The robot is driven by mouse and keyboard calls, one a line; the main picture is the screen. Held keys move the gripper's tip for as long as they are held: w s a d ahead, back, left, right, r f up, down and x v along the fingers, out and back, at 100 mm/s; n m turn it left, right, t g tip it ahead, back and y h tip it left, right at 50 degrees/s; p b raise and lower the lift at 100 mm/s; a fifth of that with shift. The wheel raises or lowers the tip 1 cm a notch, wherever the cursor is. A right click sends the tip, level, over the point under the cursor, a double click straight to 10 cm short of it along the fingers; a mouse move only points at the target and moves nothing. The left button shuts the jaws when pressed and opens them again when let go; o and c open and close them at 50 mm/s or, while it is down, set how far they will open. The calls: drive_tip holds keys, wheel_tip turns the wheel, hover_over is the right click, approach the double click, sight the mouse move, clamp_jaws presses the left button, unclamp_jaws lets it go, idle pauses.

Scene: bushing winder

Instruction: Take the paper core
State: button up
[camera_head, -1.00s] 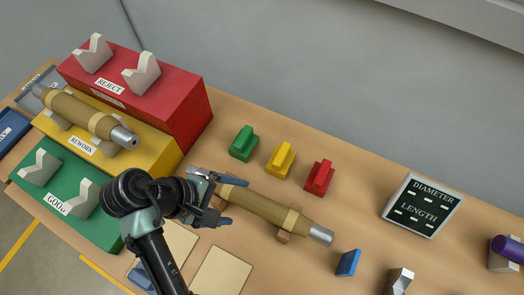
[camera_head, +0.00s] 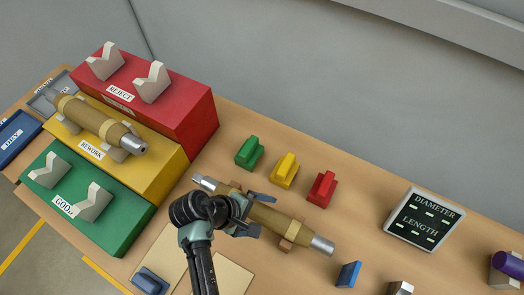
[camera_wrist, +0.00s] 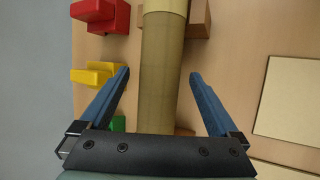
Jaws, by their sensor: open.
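The paper core (camera_head: 267,219) is a tan cylinder with lighter bands and grey metal ends. It lies on small wooden supports (camera_head: 296,232) in the middle of the table. In the wrist view the core (camera_wrist: 162,80) runs between the two blue fingers of my gripper (camera_wrist: 160,80). My gripper (camera_head: 250,213) is open, with one finger on each side of the core and a visible gap on both sides. My arm hides part of the core in the head view. A second, similar core (camera_head: 100,122) rests on the yellow REWORK stand (camera_head: 93,150).
The red REJECT stand (camera_head: 190,125) and green GOOD stand (camera_head: 120,235) hold empty grey cradles. Green (camera_head: 249,152), yellow (camera_head: 285,170) and red (camera_head: 321,188) blocks stand behind the core. A DIAMETER/LENGTH display (camera_head: 424,219) and a blue block (camera_head: 348,274) are to the right.

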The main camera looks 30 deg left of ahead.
drive_tip(key=shift+c, duration=0.4)
clamp_jaws()
drive_tip(key=shift+r, duration=0.2)
